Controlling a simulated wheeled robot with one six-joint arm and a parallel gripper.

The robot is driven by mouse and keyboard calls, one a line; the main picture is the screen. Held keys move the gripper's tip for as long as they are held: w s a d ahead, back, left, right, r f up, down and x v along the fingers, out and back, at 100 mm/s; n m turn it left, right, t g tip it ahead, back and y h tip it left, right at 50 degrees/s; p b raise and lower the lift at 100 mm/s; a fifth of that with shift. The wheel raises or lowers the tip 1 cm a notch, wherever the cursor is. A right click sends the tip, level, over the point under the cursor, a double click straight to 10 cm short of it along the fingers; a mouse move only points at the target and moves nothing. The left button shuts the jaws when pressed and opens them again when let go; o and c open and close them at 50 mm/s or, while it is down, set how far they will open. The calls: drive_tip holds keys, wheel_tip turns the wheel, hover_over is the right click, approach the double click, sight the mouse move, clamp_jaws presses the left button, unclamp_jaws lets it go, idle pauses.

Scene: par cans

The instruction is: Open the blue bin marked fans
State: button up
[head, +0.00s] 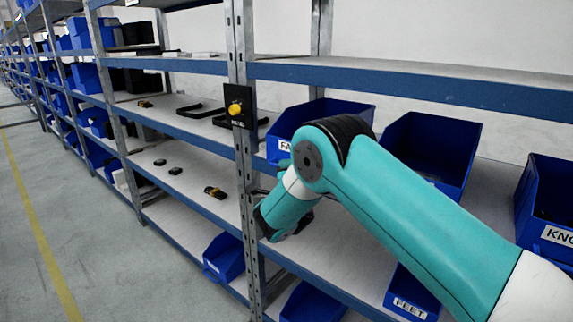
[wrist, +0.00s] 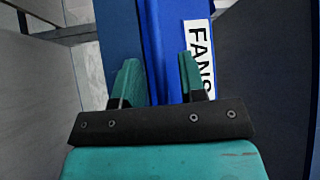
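The blue bin marked FANS (head: 325,108) stands on the middle shelf right of the metal post, partly hidden by my arm. Its top looks open, and only the start of its white label (head: 284,146) shows. In the wrist view the label reads FANS (wrist: 198,55), turned sideways, on the bin's blue front (wrist: 160,40). My gripper (wrist: 157,82) is open, with its two teal fingers apart and the bin's blue face seen between and beyond them. The label is by the right finger. I cannot tell whether the fingers touch the bin. In the head view my arm hides the fingertips.
A metal post with a black box and yellow knob (head: 236,107) stands close left of my arm. Other blue bins include an unlabelled-looking one (head: 440,140), one marked KNO (head: 545,205) and one marked FEET (head: 405,290). The aisle floor (head: 50,200) at left is clear.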

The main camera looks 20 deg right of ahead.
drive_tip(key=shift+w, duration=0.2)
drive_tip(key=shift+c, duration=0.2)
clamp_jaws()
drive_tip(key=shift+f, duration=0.1)
